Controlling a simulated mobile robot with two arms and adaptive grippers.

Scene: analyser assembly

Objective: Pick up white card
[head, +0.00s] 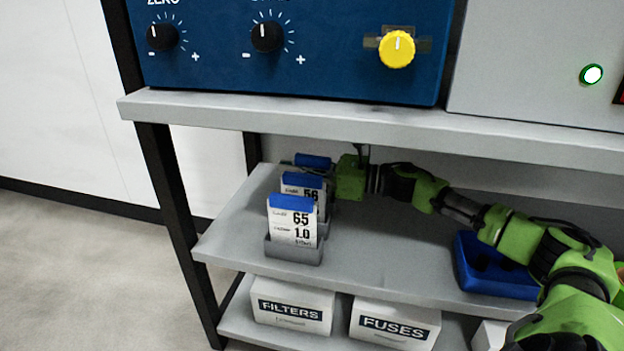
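Several white cards with blue tops stand upright in grey holders on the middle shelf. The front white card (292,222) reads 65 and 1.0 and sits in the front grey holder (293,252). A second card (303,183) stands behind it, partly hidden, and a blue top of another card (313,161) shows at the back. My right gripper (330,172) reaches in from the right, at the rear cards. Its fingers are mostly hidden, so I cannot tell whether they hold a card. My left gripper is not in view.
The upper shelf (380,116) lies just above my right arm and carries a blue panel (200,65) with knobs. A blue tray (490,273) is at right on the middle shelf. White boxes marked FILTERS (291,291) and FUSES (393,311) stand below.

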